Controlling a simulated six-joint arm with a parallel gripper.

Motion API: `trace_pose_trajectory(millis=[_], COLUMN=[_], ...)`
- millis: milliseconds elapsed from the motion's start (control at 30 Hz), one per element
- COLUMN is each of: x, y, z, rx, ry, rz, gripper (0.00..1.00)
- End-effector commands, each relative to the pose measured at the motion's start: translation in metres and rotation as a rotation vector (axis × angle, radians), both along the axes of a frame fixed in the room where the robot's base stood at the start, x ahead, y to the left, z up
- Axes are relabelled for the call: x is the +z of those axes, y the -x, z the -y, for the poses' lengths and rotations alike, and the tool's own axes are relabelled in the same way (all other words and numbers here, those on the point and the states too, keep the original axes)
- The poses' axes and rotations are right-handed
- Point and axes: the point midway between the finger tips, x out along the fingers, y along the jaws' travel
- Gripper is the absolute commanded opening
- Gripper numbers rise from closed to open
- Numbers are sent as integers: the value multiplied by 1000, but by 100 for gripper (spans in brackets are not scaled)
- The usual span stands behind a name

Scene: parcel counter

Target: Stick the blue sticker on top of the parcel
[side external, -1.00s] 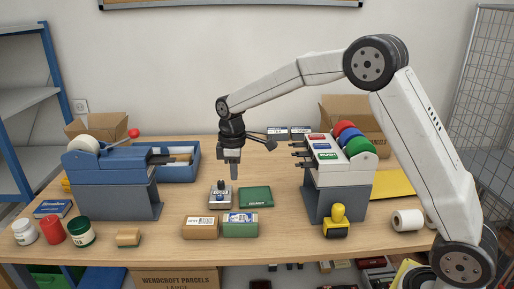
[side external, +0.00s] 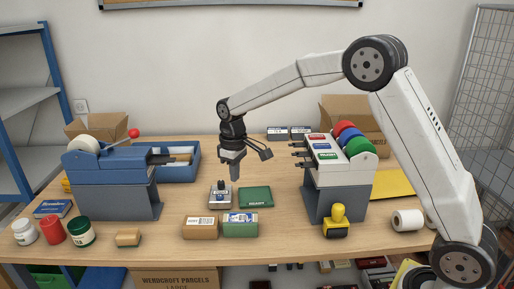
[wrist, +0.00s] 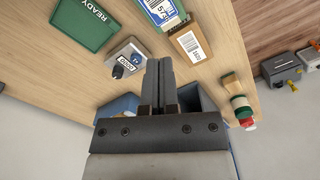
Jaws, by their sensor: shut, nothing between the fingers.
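My gripper (side external: 235,178) is shut and empty, pointing down above the counter behind the small grey device with a black knob (side external: 220,196). In the wrist view its fingers (wrist: 159,65) are together beside that device (wrist: 126,57). Two parcels lie at the front: a brown one with a white barcode label (side external: 201,228) and a green one with a blue and white label (side external: 240,227). I cannot tell whether part of that label is a separate sticker. A dispenser (side external: 327,155) at the right has red, blue and green plates, with a blue roll (side external: 350,137) behind.
A green READY tray (side external: 255,197) lies right of the grey device. A yellow-handled stamp (side external: 338,220) stands at the dispenser's front. A blue tape machine (side external: 110,165) and several jars (side external: 52,230) are at the left. The counter's middle has some free room.

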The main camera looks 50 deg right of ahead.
Motion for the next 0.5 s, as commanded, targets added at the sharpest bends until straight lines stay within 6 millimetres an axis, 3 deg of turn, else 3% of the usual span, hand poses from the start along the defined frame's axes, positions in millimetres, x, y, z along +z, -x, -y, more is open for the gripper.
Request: trace_pose_trajectory(millis=[500], x=[-9], y=[2], z=[2], rx=[-735], ry=[0], rz=[0], gripper=[0])
